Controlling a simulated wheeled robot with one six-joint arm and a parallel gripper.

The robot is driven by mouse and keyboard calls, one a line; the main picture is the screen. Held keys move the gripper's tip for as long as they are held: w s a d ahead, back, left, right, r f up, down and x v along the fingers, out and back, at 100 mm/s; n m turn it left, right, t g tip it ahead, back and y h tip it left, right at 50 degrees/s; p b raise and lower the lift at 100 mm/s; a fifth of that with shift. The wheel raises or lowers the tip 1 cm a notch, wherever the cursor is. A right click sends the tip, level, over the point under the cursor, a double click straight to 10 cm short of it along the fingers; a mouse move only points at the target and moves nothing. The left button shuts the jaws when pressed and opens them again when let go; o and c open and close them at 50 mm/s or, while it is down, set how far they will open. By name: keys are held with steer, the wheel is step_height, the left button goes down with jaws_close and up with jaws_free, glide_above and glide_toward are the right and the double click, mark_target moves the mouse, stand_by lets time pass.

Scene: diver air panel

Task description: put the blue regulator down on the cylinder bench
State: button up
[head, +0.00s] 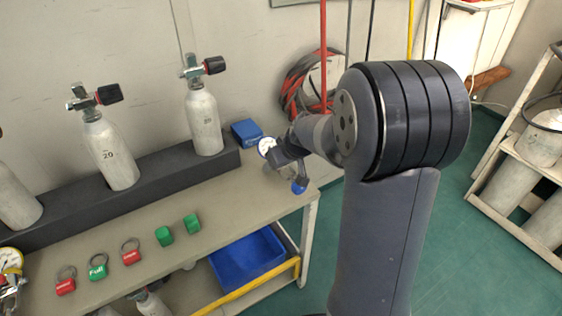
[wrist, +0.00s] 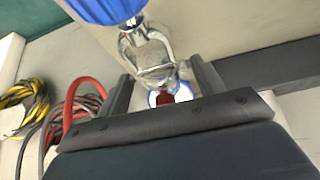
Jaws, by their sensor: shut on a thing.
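The blue regulator has a blue knob (head: 299,187), a metal body and a round white-faced gauge (head: 267,146). My gripper (head: 284,160) is shut on it over the right end of the cylinder bench (head: 235,190). In the wrist view, the blue knob (wrist: 105,8) is at the top, and the metal yoke (wrist: 150,50) sits between the fingers of my gripper (wrist: 165,82). The gauge there is partly hidden by my gripper. I cannot tell whether the regulator touches the bench top.
Grey cylinders (head: 205,120) stand in a dark rack (head: 150,185) along the bench's back. A blue box (head: 247,132) lies behind my gripper. Red and green tags (head: 98,268) and green blocks (head: 192,223) lie further left. Coiled hoses (head: 297,85) hang on the wall.

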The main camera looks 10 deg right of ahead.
steer(key=shift+f+b, duration=1.05)
steer(key=shift+b, duration=0.45)
stand_by(1.0)
steer(key=o, duration=1.5)
steer(key=shift+f, duration=0.1)
steer(key=p+v, duration=0.2)
steer(key=v, duration=0.9)
steer(key=shift+p, duration=0.35)
steer(key=shift+f, duration=0.15)
steer(key=b+x, duration=0.3)
steer(key=x, duration=0.8)
steer(key=shift+r+p, duration=0.4)
steer(key=shift+r, duration=0.05)
